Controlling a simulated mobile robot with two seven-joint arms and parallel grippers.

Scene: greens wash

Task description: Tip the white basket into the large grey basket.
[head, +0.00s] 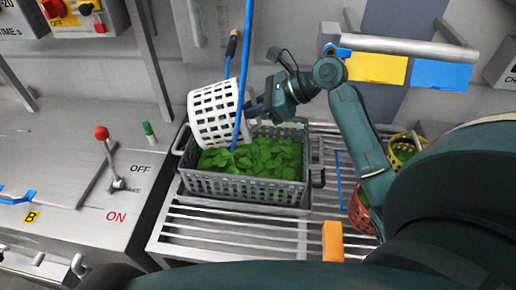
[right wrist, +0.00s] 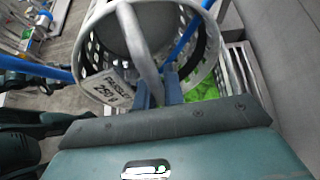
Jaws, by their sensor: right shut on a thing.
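The white basket (head: 214,115) is tipped on its side above the left rear part of the large grey basket (head: 245,190). Green leaves (head: 262,158) lie in the grey basket, below the white one. My right gripper (head: 252,107) is shut on the white basket from its right side. In the right wrist view, the blue fingers (right wrist: 158,92) are at the white basket (right wrist: 97,52), by its grey handle and a tag reading 250 g (right wrist: 112,87). My left gripper is not in view.
A blue hose (head: 244,75) hangs in front of the white basket. The grey basket stands on a slatted metal rack (head: 225,237). An orange block (head: 332,240), a red basket (head: 361,212) and a yellow basket (head: 404,152) are to the right. A red-knobbed lever (head: 108,150) is left.

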